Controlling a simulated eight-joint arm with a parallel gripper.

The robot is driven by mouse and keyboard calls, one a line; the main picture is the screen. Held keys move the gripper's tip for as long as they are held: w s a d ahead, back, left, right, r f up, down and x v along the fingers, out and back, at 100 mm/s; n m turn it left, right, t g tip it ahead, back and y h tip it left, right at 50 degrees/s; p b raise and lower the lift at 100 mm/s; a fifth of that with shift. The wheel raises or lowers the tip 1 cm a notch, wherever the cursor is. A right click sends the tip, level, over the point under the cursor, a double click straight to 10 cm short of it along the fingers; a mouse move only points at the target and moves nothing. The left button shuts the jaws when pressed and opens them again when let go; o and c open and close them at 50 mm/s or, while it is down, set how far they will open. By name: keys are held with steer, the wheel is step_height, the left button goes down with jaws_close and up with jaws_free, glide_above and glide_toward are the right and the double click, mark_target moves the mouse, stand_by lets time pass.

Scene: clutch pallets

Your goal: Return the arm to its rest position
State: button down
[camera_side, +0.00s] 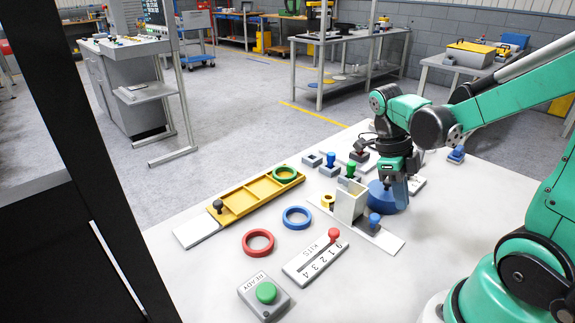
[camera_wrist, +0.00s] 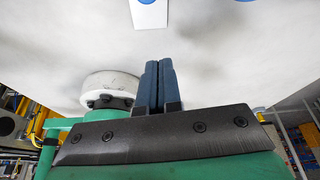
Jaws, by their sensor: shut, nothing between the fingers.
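My gripper (camera_side: 398,187) hangs pointing down from my teal arm at the right of the side view. It appears over or just in front of a thick blue disc (camera_side: 380,198), and I cannot tell whether they touch. In the wrist view the two dark blue fingers (camera_wrist: 158,78) are pressed together with nothing between them. Beyond them is white tabletop, with a white plate (camera_wrist: 148,18) bearing a blue round part at the top edge.
A yellow tray (camera_side: 241,194) holds a green ring (camera_side: 285,174). A blue ring (camera_side: 297,218), red ring (camera_side: 258,242), KITS counter (camera_side: 312,262) and READY button (camera_side: 265,293) lie in front. A pale upright box (camera_side: 350,203) and a blue knob (camera_side: 374,222) stand close left of my gripper.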

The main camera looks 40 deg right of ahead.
steer(key=v, duration=0.5)
steer(key=w+a+n+t, duration=0.2)
steer(key=a+n+t, duration=0.3)
steer(key=n, duration=1.2)
steer(key=w+a+n+t, duration=0.3)
steer(key=a+n+t, duration=0.2)
steer(key=n, duration=1.2)
steer(key=shift+a+r+t+y, duration=0.2)
steer(key=shift+t+y, duration=0.1)
steer(key=shift+t, duration=0.3)
